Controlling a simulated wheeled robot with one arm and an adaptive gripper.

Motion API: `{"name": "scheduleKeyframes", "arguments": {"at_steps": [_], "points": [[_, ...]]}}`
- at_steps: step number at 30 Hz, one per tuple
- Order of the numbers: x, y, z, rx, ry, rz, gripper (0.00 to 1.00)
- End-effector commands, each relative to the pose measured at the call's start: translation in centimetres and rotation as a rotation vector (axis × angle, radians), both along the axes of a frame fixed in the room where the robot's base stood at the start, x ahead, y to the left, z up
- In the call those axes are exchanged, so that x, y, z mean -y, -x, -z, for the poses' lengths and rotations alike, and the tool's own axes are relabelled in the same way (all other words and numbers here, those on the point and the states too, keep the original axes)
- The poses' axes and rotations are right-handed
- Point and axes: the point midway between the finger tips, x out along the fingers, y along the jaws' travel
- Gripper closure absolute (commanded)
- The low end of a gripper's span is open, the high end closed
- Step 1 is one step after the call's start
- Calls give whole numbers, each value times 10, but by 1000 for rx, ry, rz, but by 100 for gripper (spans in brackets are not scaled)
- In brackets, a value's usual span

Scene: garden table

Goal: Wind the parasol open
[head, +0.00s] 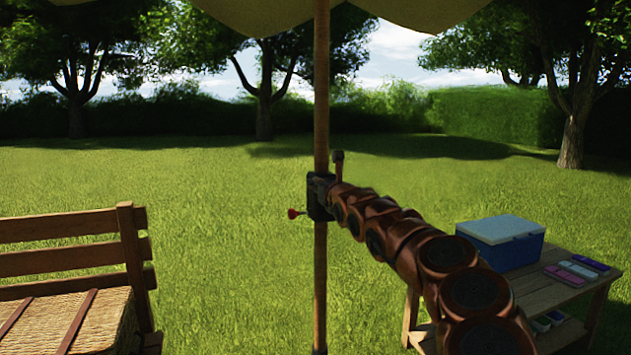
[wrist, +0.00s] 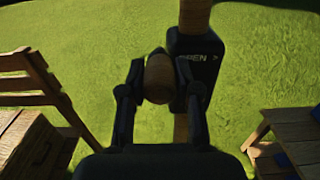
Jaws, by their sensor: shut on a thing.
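The parasol's wooden pole (head: 321,100) stands upright in the middle of the head view, with the edge of the tan canopy (head: 265,14) above. A dark crank housing (head: 319,208) is fixed to the pole. In the wrist view the housing (wrist: 197,62) carries lettering that seems to end in "PEN" with an arrow pointing right. My gripper (wrist: 160,70) is shut on the round wooden crank knob (wrist: 160,88), one finger on each side, in front of the housing.
A wooden bench (head: 70,226) with a woven basket (head: 84,322) is at left. A low wooden table (head: 535,291) at right holds a blue cool box (head: 501,240) and several small coloured packs (head: 577,269). Open lawn lies around the pole.

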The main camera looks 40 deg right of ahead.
Motion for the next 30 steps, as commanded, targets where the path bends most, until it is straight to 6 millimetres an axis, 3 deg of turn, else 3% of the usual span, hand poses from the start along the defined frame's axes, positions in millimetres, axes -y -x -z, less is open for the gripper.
{"name": "scheduleKeyframes", "arguments": {"at_steps": [30], "points": [[35, 10, -18, -9, 3, 3, 100]]}}
